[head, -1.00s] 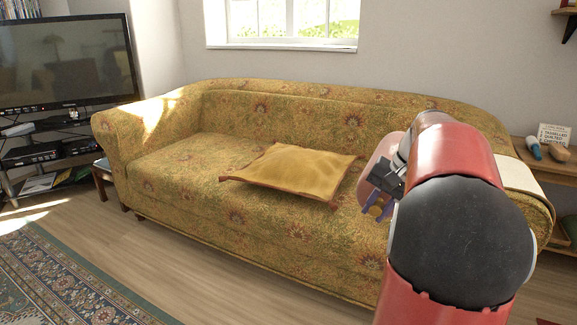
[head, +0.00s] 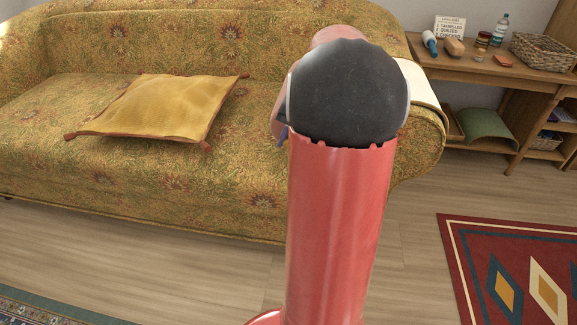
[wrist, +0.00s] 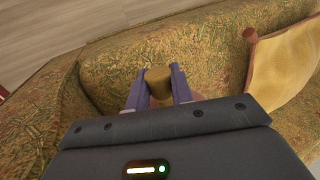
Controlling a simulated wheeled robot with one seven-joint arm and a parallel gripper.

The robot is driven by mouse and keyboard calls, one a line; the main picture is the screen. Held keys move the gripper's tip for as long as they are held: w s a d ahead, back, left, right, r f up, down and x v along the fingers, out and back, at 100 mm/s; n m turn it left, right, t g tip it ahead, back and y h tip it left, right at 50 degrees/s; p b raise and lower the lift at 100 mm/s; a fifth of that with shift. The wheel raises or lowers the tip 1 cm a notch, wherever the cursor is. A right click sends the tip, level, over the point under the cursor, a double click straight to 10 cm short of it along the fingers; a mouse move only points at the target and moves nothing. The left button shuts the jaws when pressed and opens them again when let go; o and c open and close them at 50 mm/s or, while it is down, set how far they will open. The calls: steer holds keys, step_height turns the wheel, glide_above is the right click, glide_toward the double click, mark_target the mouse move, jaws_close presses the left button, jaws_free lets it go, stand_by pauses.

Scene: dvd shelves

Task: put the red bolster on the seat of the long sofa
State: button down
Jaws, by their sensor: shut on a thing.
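The long sofa (head: 120,40) has yellow-brown floral cloth, and its seat (head: 35,110) runs across the left of the head view. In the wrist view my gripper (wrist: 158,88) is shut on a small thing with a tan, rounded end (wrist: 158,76). A pinkish part shows just below that end; I cannot tell whether this is the red bolster. The gripper is above the sofa (wrist: 200,45), near its right end. The gap to the cloth is unclear. In the head view my arm hides most of the gripper; only a bit of purple finger (head: 283,137) shows.
A yellow cushion (head: 160,108) with brown edging lies on the seat, left of my gripper. A pale cloth (head: 418,85) covers the right armrest. A wooden shelf unit (head: 470,68) with a basket (head: 545,50) stands at right. A patterned rug (head: 480,265) lies front right.

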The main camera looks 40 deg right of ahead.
step_height(320, 180, down, 8)
steer(key=shift+r+b, duration=0.2)
steer(key=shift+b, duration=0.35)
steer(key=c, duration=1.2)
jaws_free()
steer(key=shift+c, duration=0.2)
steer(key=p+v, duration=0.2)
steer(key=v, duration=1)
steer(key=s+a+r+n+h, duration=0.25)
steer(key=a+n, duration=0.25)
steer(key=a, duration=1.3)
steer(key=s+a+f+n+t, duration=0.1)
steer(key=s+a+n+t, duration=0.1)
steer(key=s+a+n, duration=0.3)
steer(key=s+a, duration=0.3)
steer(key=a, duration=0.3)
steer(key=shift+s+f, duration=0.35)
steer(key=shift+s, duration=0.05)
